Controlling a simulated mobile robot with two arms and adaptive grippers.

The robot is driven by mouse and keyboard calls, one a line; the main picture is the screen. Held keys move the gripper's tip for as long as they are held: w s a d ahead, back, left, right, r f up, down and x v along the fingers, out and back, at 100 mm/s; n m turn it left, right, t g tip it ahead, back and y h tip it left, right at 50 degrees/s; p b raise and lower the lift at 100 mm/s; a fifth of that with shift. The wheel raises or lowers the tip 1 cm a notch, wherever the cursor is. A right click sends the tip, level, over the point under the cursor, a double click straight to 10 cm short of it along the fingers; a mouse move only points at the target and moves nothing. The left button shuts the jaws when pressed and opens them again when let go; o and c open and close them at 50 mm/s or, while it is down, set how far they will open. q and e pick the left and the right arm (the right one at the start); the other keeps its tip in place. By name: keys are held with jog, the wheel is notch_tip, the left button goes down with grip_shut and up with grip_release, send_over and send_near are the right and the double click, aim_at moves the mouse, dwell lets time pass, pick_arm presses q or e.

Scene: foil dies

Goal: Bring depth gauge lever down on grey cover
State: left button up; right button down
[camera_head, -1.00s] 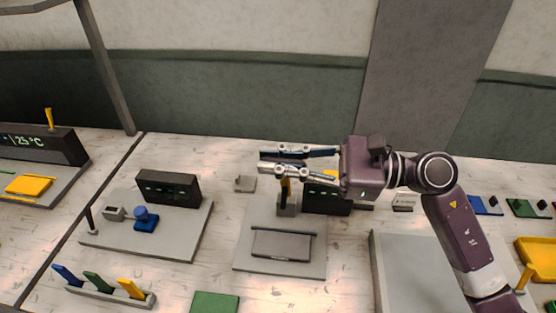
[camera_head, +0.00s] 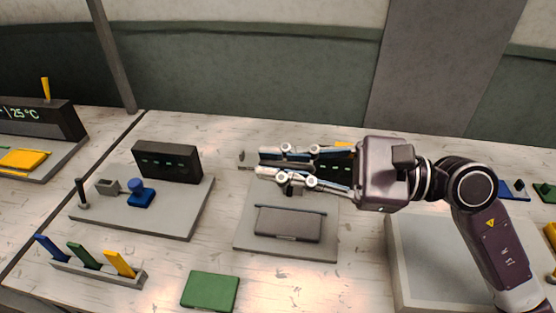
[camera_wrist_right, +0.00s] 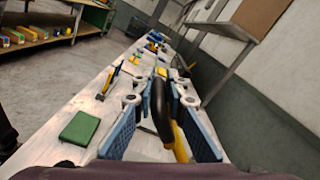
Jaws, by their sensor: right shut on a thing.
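The depth gauge stands on a light grey plate (camera_head: 250,238) in the middle of the bench, with a black display (camera_head: 340,165) partly behind my gripper. The grey cover (camera_head: 288,224) lies flat and closed on the front of the plate. My right gripper (camera_head: 268,164) is over the back of the plate, behind the cover. In the right wrist view it is shut on the lever, which shows as a black and yellow bar (camera_wrist_right: 160,105) between the blue finger pads. In the head view the fingers hide most of the lever. My left gripper is not in view.
A plate with a blue knob (camera_head: 140,194) and black display stands to the left. A rack of coloured tabs (camera_head: 98,272) and a green pad (camera_head: 210,291) lie in front. A large grey panel (camera_head: 398,270) is at the right, under my arm.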

jog(key=shift+f, duration=0.1)
jog(key=c, duration=2)
grip_release()
jog(key=d, duration=0.4)
jog(key=s+d, duration=0.1)
jog(key=d, duration=0.3)
jog(key=s+d, duration=0.1)
jog(key=d, duration=0.3)
jog(key=shift+s, duration=0.15)
jog(key=shift+a, duration=0.1)
